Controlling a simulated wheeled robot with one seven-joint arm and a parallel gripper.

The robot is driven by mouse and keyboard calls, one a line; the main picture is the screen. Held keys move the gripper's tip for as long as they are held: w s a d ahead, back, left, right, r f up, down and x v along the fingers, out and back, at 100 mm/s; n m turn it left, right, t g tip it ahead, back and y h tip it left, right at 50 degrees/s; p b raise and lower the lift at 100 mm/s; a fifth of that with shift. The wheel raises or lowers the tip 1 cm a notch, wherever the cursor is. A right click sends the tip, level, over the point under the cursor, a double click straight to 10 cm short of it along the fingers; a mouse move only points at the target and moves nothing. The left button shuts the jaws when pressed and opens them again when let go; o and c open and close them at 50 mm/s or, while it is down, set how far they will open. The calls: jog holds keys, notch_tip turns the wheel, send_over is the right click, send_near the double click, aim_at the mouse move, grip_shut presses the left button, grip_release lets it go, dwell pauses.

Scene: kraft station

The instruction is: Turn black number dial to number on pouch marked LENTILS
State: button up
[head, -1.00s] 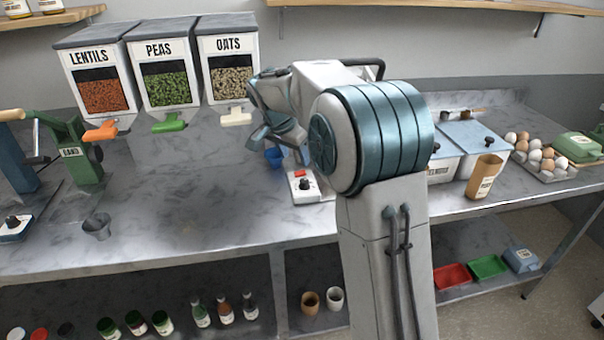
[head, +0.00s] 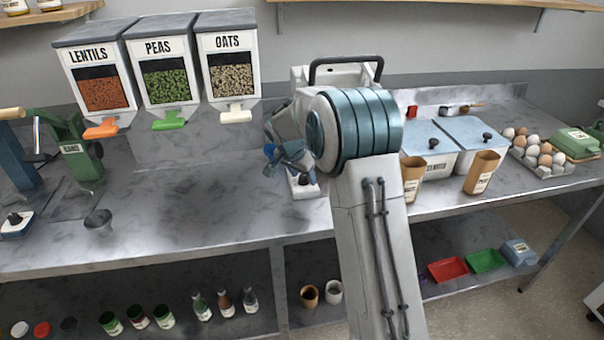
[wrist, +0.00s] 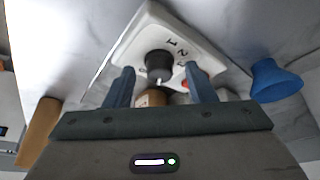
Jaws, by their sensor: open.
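The black number dial (wrist: 158,63) sits on a white box with printed numbers, of which 1, 2 and 3 are legible in the wrist view. A white mark shows on the dial's near side. My gripper (wrist: 158,82) is open, its two blue-grey fingers on either side of the dial in the picture, with nothing held; contact cannot be told. In the head view my gripper (head: 290,170) hides most of the white box (head: 305,190). Two brown pouches stand to the right, a nearer-arm one (head: 413,182) and another (head: 483,172); their labels are too small to read.
A blue cup-like thing (wrist: 275,80) stands right of the box in the wrist view. Lidded containers (head: 432,138) stand behind the pouches. The counter's left middle is mostly clear.

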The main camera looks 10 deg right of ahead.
jog(key=c, duration=1)
jog(key=shift+o, duration=0.2)
jog(key=shift+f+n+b, duration=0.1)
jog(key=shift+n+b, duration=0.2)
jog(key=n+y+b, duration=0.1)
jog(key=n, duration=0.1)
jog(key=shift+d+n+t, duration=0.1)
jog(key=shift+n+t, duration=0.2)
jog(key=shift+t, duration=0.1)
jog(key=n, duration=0.1)
jog(key=n+y, duration=0.1)
jog(key=n, duration=0.1)
jog(key=shift+s+d+n, duration=0.1)
jog(key=shift+d+n, duration=0.05)
jog(key=shift+n, duration=0.15)
jog(key=n+y, duration=0.1)
jog(key=n, duration=0.1)
jog(key=n+y+p, duration=0.1)
jog(key=n, duration=0.1)
jog(key=shift+d+r+n, duration=0.1)
jog(key=shift+r+n, duration=0.1)
jog(key=shift+n, duration=0.1)
jog(key=n+y+p, duration=0.1)
jog(key=n, duration=0.3)
jog(key=shift+f+y+p, duration=0.1)
jog(key=shift+y+p, duration=0.2)
jog(key=shift+p, duration=0.05)
jog(key=shift+n, duration=0.3)
